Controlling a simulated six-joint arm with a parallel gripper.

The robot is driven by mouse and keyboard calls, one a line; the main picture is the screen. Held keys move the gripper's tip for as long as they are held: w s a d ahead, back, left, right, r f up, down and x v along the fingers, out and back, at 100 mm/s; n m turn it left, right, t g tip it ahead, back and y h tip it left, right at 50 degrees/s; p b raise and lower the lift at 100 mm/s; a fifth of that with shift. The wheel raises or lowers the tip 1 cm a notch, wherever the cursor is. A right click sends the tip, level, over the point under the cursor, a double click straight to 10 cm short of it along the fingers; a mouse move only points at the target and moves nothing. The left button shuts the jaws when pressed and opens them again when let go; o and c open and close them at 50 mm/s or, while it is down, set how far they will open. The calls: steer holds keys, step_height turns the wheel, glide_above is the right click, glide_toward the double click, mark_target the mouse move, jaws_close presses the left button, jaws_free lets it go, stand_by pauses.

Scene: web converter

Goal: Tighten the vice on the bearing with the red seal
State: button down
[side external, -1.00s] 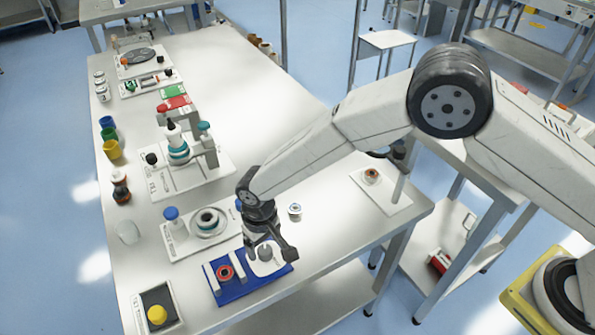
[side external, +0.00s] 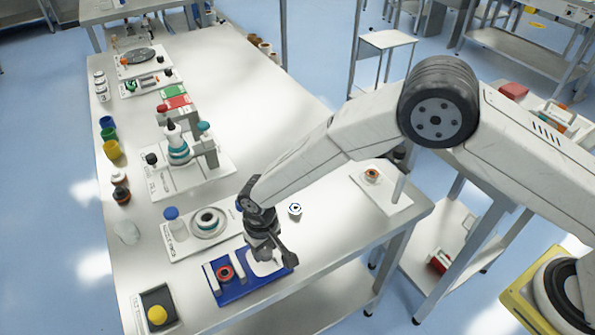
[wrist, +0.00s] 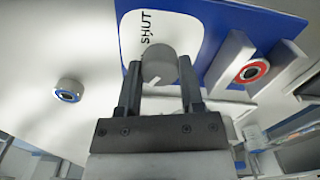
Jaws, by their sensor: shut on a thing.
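The bearing with the red seal (side external: 225,273) sits between the pale jaws of the vice on its blue base (side external: 236,293). In the wrist view the bearing (wrist: 254,71) is at the right, between two upright plates. A round grey knob (wrist: 158,66) stands on a white plate marked "SHUT" (wrist: 184,32) on the blue base (wrist: 208,45). My gripper (wrist: 160,85) points down at the vice and its fingers are shut on the knob, one on each side. In the side view my gripper (side external: 270,257) hides most of the knob.
A bearing with a blue seal (side external: 295,209) lies loose on the table behind my gripper; the wrist view shows it at left (wrist: 68,92). A white fixture with a teal-ringed part (side external: 208,221) stands behind the vice. A tray with a yellow knob (side external: 157,315) is at left.

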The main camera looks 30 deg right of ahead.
mark_target(265, 249)
steer(key=shift+m, duration=1.7)
steer(key=shift+c, duration=1.1)
jaws_free()
steer(key=shift+r, duration=3.9)
